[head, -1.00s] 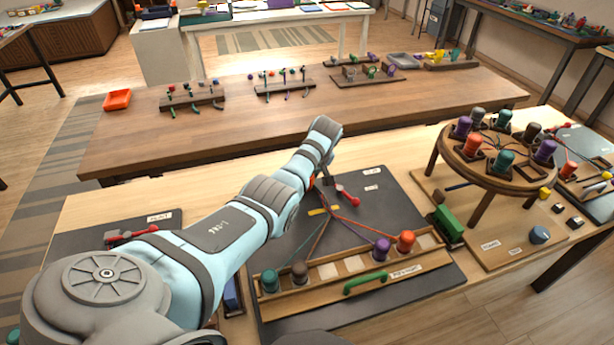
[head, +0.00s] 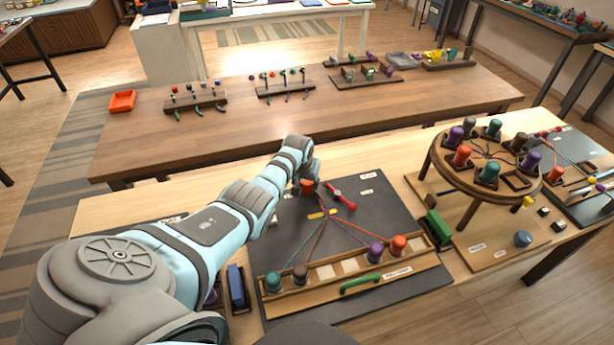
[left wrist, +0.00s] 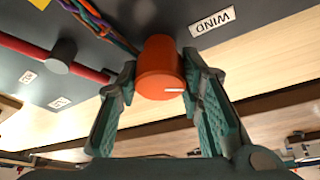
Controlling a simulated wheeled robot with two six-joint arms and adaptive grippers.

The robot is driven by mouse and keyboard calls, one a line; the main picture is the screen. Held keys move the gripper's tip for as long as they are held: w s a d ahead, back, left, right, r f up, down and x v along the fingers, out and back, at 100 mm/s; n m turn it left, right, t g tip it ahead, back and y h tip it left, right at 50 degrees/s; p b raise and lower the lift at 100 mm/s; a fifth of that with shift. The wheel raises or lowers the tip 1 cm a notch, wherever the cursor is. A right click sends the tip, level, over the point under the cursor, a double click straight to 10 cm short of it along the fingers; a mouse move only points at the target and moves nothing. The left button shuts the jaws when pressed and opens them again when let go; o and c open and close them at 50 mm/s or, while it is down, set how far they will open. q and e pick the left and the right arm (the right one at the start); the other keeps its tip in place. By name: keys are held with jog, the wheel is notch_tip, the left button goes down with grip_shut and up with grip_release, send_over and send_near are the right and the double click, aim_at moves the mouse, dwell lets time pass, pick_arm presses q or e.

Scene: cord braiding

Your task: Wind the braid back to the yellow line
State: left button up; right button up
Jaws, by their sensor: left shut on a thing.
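An orange winding knob (head: 306,187) stands at the far edge of the dark board (head: 375,215). In the left wrist view the knob (left wrist: 160,70) sits between my left gripper's (left wrist: 160,88) two green-padded fingers, which are shut on it. In the head view my left gripper (head: 307,177) is largely hidden by its wrist. The braid (left wrist: 98,20) of several coloured cords runs beside the knob. A yellow line (head: 322,214) lies on the board below it, where cords fan out to teal, brown, purple and orange bobbins (head: 398,245). My right gripper is out of view.
A red-handled lever (head: 341,195) lies just right of the knob. A wooden bobbin rack (head: 335,280) with a green handle crosses the board's near side. A round braiding stand (head: 485,180) and a green block (head: 438,228) stand to the right.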

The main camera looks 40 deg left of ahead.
pick_arm(q)
jog(key=m+h, duration=0.1)
jog(key=m, duration=0.2)
jog(key=shift+f+t+b, duration=0.1)
jog(key=shift+t+b, duration=0.2)
jog(key=shift+m+h+b, duration=0.4)
jog(key=shift+m+b, duration=0.15)
jog(key=shift+m, duration=0.25)
jog(key=m+h+b, duration=0.1)
jog(key=m+b, duration=0.1)
jog(key=b, duration=0.1)
jog(key=m+h+b, duration=0.1)
jog(key=m+b, duration=0.2)
jog(key=shift+f+m+b, duration=0.15)
jog(key=shift+m+b, duration=0.15)
jog(key=shift+b, duration=0.05)
jog(key=shift+r+m+g+b, duration=0.2)
jog(key=shift+m+g+b, duration=0.3)
jog(key=shift+m+b, duration=0.25)
jog(key=o, duration=1.2)
jog(key=shift+c, duration=0.2)
jog(key=shift+h, duration=0.3)
jog(key=shift+r, duration=0.15)
